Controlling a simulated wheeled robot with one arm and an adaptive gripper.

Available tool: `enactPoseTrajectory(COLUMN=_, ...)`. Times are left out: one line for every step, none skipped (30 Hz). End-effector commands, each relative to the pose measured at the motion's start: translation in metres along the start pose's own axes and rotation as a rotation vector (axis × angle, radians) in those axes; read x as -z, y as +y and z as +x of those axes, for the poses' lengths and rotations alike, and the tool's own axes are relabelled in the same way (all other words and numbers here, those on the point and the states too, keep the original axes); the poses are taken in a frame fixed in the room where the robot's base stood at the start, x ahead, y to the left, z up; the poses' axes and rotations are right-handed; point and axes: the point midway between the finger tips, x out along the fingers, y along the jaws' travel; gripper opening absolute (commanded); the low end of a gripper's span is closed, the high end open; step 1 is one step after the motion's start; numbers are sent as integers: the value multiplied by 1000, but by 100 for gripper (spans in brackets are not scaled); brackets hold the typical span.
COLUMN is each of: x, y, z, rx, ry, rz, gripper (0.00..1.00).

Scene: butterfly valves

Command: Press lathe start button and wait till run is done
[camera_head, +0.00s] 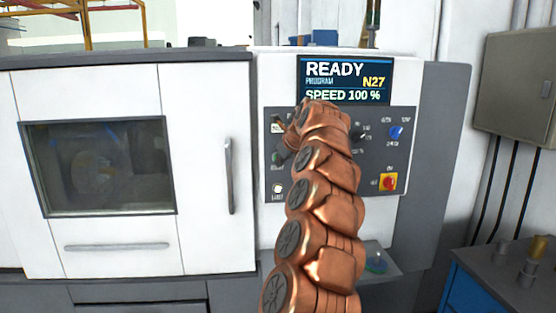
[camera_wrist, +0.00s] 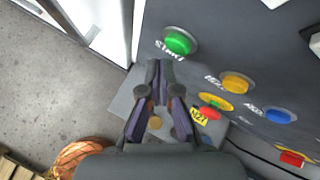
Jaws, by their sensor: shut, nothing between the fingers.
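The lathe (camera_head: 205,90) has its door shut, and its screen (camera_head: 346,80) reads READY, PROGRAM N27, SPEED 100 %. The control panel (camera_head: 385,165) is partly hidden behind my copper arm in the head view. In the wrist view the green start button (camera_wrist: 180,41), labelled Start, is on the dark panel, just beyond and to the right of my fingertips. My gripper (camera_wrist: 161,66) is shut and empty, with a visible gap to the button. In the head view my gripper (camera_head: 284,135) is at the panel's left side, mostly hidden by the arm.
A yellow button (camera_wrist: 236,83), a blue button (camera_wrist: 277,116) and a red knob (camera_wrist: 293,158) are to the right of the start button. A blue cabinet (camera_head: 480,290) stands at the right. Grey floor (camera_wrist: 50,75) shows at left in the wrist view.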

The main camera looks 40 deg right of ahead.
Motion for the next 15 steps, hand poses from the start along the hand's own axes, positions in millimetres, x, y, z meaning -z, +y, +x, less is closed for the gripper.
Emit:
enactPoseTrajectory(x=0, y=0, z=0, rx=0, ry=0, rz=0, gripper=0)
enactPoseTrajectory(x=0, y=0, z=0, rx=0, ry=0, rz=0, gripper=0)
enactPoseTrajectory(x=0, y=0, z=0, rx=0, ry=0, rz=0, gripper=0)
enactPoseTrajectory(x=0, y=0, z=0, rx=0, ry=0, rz=0, gripper=0)
enactPoseTrajectory(x=0, y=0, z=0, rx=0, ry=0, rz=0, gripper=0)
enactPoseTrajectory(x=0, y=0, z=0, rx=0, ry=0, rz=0, gripper=0)
enactPoseTrajectory(x=0, y=0, z=0, rx=0, ry=0, rz=0, gripper=0)
enactPoseTrajectory(x=-1, y=-1, z=0, rx=0, ry=0, rz=0, gripper=0)
enactPoseTrajectory(x=-1, y=-1, z=1, rx=0, ry=0, rz=0, gripper=0)
enactPoseTrajectory(x=-2, y=-1, z=2, rx=0, ry=0, rz=0, gripper=0)
enactPoseTrajectory(x=-2, y=-2, z=2, rx=-1, ry=0, rz=0, gripper=0)
enactPoseTrajectory(x=-3, y=-2, z=3, rx=-1, ry=0, rz=0, gripper=0)
enactPoseTrajectory(x=-4, y=-3, z=4, rx=-1, ry=0, rz=0, gripper=0)
enactPoseTrajectory(x=-4, y=-3, z=4, rx=-1, ry=0, rz=0, gripper=0)
enactPoseTrajectory(x=-5, y=-4, z=5, rx=-1, ry=0, rz=0, gripper=0)
